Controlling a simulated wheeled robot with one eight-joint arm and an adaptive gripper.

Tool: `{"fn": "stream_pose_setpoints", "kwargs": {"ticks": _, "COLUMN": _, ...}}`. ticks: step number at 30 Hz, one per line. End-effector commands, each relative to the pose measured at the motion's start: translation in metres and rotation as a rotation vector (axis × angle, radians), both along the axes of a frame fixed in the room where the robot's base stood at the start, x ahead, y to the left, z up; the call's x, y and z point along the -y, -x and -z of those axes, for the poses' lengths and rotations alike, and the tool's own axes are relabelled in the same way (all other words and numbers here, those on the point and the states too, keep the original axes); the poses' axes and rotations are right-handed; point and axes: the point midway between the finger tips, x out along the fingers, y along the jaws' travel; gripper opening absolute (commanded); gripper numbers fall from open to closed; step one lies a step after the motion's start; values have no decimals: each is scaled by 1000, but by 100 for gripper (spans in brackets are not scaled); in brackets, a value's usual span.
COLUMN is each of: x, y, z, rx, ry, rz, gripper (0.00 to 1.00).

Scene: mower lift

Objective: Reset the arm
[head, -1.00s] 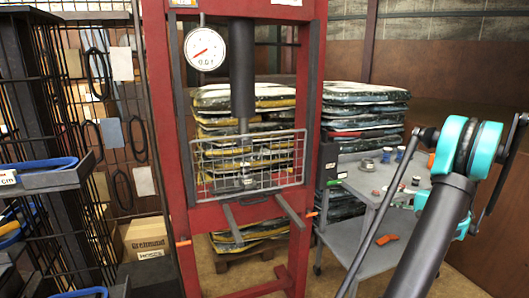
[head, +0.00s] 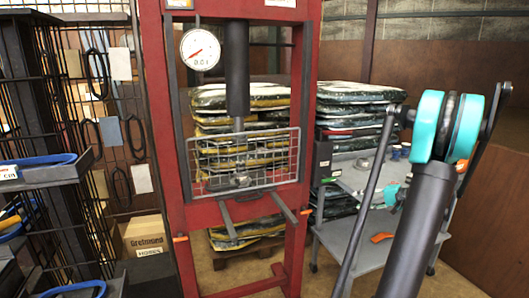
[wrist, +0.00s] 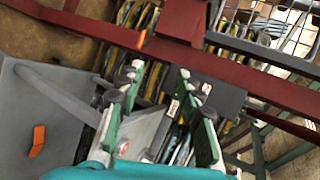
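My arm rises at the right of the head view, with a dark link (head: 418,230) and a teal joint (head: 446,126). My gripper (wrist: 160,82) shows in the wrist view with its two green and grey fingers apart and nothing between them. It hangs over or near the grey cart (wrist: 60,120), tilted in that view. In the head view the gripper is largely hidden behind my arm. The red press frame (head: 160,130) stands left of my arm, apart from it.
The grey cart (head: 345,240) holds small parts and stands right of the press. A wire guard (head: 245,163) crosses the press. Stacked bags (head: 355,95) stand behind. A black rack (head: 40,100) with blue-edged trays is at left. An orange item (head: 381,237) lies on the cart's lower shelf.

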Motion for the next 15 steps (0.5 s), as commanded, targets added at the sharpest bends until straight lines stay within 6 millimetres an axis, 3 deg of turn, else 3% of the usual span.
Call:
{"fn": "stream_pose_setpoints", "kwargs": {"ticks": 6, "x": -88, "y": 40, "z": 11, "rx": -92, "ry": 196, "rz": -92, "gripper": 36}}
{"fn": "stream_pose_setpoints", "kwargs": {"ticks": 10, "x": -131, "y": 77, "z": 23, "rx": -135, "ry": 343, "rz": -154, "gripper": 36}}
{"fn": "stream_pose_setpoints", "kwargs": {"ticks": 15, "x": -173, "y": 133, "z": 40, "rx": -164, "ry": 542, "rz": -235, "gripper": 36}}
